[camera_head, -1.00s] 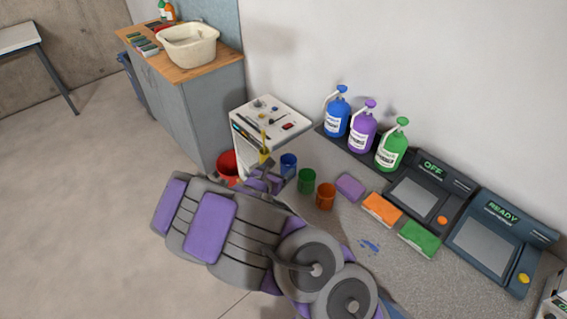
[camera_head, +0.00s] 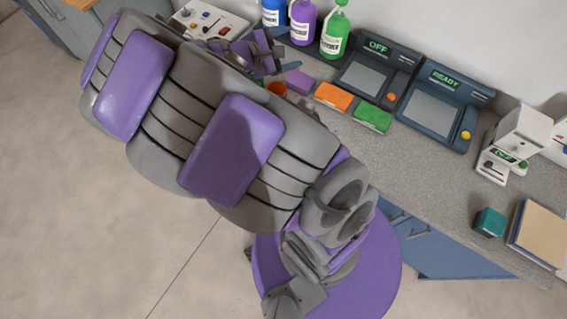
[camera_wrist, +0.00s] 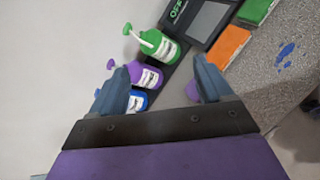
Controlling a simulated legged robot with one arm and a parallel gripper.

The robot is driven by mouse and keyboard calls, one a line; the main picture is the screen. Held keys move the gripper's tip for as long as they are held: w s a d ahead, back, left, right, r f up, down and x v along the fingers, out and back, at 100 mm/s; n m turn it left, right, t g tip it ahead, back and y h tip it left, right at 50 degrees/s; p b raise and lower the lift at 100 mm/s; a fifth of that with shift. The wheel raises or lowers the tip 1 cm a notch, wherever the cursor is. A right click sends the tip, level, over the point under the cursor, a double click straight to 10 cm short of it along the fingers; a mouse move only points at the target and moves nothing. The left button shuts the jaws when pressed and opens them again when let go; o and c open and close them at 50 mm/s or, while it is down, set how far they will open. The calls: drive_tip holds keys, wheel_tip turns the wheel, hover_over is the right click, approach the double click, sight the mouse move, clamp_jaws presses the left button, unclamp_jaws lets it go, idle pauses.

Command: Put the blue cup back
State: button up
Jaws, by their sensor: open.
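The blue cup does not show in either view now; the spot where it stood earlier is behind my arm and gripper in the head view. My gripper (camera_head: 262,50) is over the left part of the counter, close to the bottles. In the wrist view its two fingers (camera_wrist: 160,65) are apart, with nothing held between them. The green cup is mostly hidden and hard to make out.
Blue (camera_head: 273,12), purple (camera_head: 302,22) and green (camera_head: 335,32) bottles stand along the wall. Purple (camera_head: 298,81), orange (camera_head: 333,96) and green (camera_head: 373,117) sponges lie on the grey counter (camera_head: 420,165). Two consoles read OFF (camera_head: 378,75) and READY (camera_head: 437,105).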

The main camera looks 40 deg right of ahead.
drive_tip(key=s+a+r+m+g+y, duration=0.15)
drive_tip(key=s+m+g+y, duration=0.45)
drive_tip(key=s, duration=0.8)
drive_tip(key=s+a+m+t+y, duration=0.1)
drive_tip(key=s+a+m+y, duration=0.1)
drive_tip(key=s+a, duration=0.4)
drive_tip(key=s+a+m+t+y, duration=0.1)
drive_tip(key=s+a+m+y, duration=0.2)
drive_tip(key=a, duration=0.8)
drive_tip(key=s+y, duration=0.2)
drive_tip(key=s, duration=0.1)
drive_tip(key=shift+s+a+f, duration=0.15)
drive_tip(key=shift+a, duration=0.05)
